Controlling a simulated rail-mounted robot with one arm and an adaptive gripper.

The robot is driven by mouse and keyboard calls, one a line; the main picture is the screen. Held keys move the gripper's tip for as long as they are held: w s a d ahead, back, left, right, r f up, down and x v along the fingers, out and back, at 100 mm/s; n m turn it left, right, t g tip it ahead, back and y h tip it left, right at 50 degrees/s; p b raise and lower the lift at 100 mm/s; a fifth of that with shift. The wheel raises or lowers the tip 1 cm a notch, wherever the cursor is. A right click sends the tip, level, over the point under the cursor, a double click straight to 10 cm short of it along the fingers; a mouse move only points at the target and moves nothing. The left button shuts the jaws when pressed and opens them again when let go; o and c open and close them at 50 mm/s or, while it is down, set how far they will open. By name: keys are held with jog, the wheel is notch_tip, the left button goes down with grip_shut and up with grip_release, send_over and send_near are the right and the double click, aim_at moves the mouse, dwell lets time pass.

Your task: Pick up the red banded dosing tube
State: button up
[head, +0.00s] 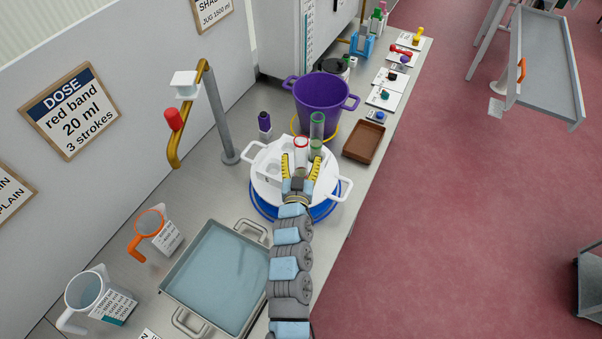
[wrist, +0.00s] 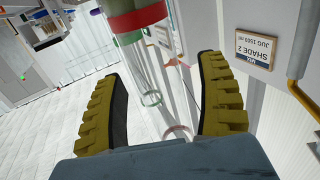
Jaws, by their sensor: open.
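The red banded dosing tube (head: 301,143) is clear with a red ring at its top. It stands upright at the white round holder (head: 264,187) on the counter. In the wrist view its red band (wrist: 137,19) shows near the top, and its clear body runs down between the fingers. My gripper (head: 300,164) is open, with its yellow fingers on either side of the tube. In the wrist view the open gripper (wrist: 165,105) shows a gap beside both fingers. A green banded tube (head: 317,124) stands just behind the red one. Whether a finger touches the red banded tube, I cannot tell.
A purple bucket (head: 322,100) stands behind the holder, and a brown tray (head: 363,142) lies to the right. A purple-topped bottle (head: 264,122) stands at the left. A gold tap (head: 203,75) rises further left. A water-filled metal tray (head: 217,275) is in front.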

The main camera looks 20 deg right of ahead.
aim_at(301, 138)
grip_shut()
jog(key=shift+r, duration=0.15)
dwell(0.4)
jog(key=shift+r, duration=4.85)
